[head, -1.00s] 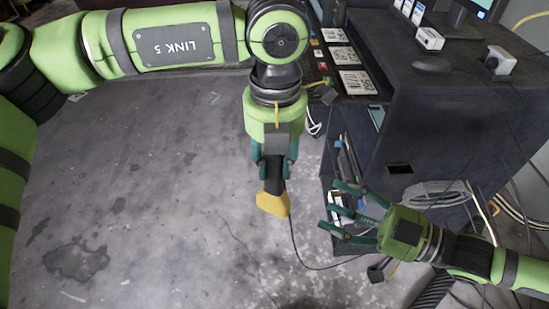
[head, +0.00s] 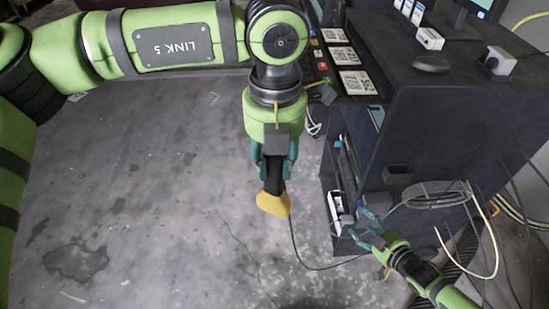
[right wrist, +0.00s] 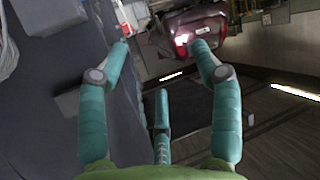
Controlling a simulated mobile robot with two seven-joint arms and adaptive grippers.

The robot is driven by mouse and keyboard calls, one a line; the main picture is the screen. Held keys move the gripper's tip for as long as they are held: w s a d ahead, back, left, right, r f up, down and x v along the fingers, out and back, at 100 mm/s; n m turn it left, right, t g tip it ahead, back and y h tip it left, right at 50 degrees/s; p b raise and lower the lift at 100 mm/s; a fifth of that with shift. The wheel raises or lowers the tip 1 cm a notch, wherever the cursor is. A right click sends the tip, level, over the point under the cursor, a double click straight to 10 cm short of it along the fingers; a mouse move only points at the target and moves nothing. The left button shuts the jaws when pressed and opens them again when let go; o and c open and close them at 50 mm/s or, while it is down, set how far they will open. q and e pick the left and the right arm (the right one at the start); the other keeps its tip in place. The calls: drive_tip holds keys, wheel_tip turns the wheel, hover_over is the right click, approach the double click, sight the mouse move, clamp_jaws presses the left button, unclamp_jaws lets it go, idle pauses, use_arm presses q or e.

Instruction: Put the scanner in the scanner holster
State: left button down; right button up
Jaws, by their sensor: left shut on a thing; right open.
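The scanner (head: 273,203), with a dark handle and a yellow end, hangs below my left gripper (head: 273,165). That gripper points down and is shut on the handle, hiding part of it. A cable runs from the scanner toward the cabinet. A small dark box (head: 398,174) on the cabinet's side panel looks like the scanner holster; its opening is hard to make out. The scanner is left of it and apart from it. My right gripper (head: 364,224) is open and empty, low beside the cabinet; its spread fingers also show in the right wrist view (right wrist: 160,48).
The dark cabinet (head: 450,110) fills the right, with coiled cable (head: 436,195) and loose wires on its side. Printed code cards (head: 357,83) lie on a ledge. A red and black object (right wrist: 194,30) lies beyond my right fingers. Floor at left is clear.

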drive_tip(key=s+d+f+m+g+h, duration=0.2)
drive_tip(key=s+f, duration=0.5)
drive_tip(key=f, duration=0.2)
drive_tip(key=s+d+f+m+g+h, duration=0.1)
drive_tip(key=s+f+g+h, duration=0.1)
drive_tip(key=s+f, duration=0.65)
use_arm(q)
drive_tip(key=shift+w+a+f+m, duration=0.15)
drive_tip(key=shift+a+m, duration=0.1)
drive_tip(key=shift+m, duration=0.15)
drive_tip(key=s+a+f+m, duration=0.1)
drive_tip(key=a+f+m, duration=0.4)
drive_tip(key=a+m, duration=0.4)
drive_tip(key=s+a+f+m, duration=0.1)
drive_tip(key=a+f+m, duration=0.5)
drive_tip(key=m, duration=1.4)
drive_tip(key=shift+a+m, duration=0.3)
drive_tip(key=shift+a, duration=1.15)
use_arm(e)
drive_tip(key=s+a+f+g, duration=0.2)
drive_tip(key=s+f, duration=0.2)
drive_tip(key=s, duration=0.4)
drive_tip(key=s+a+f+m+g, duration=0.1)
drive_tip(key=s+f, duration=0.3)
drive_tip(key=s, duration=0.4)
drive_tip(key=s+a+f+g, duration=0.4)
drive_tip(key=s, duration=0.5)
drive_tip(key=shift+f+m+h, duration=0.3)
drive_tip(key=shift+h, duration=0.1)
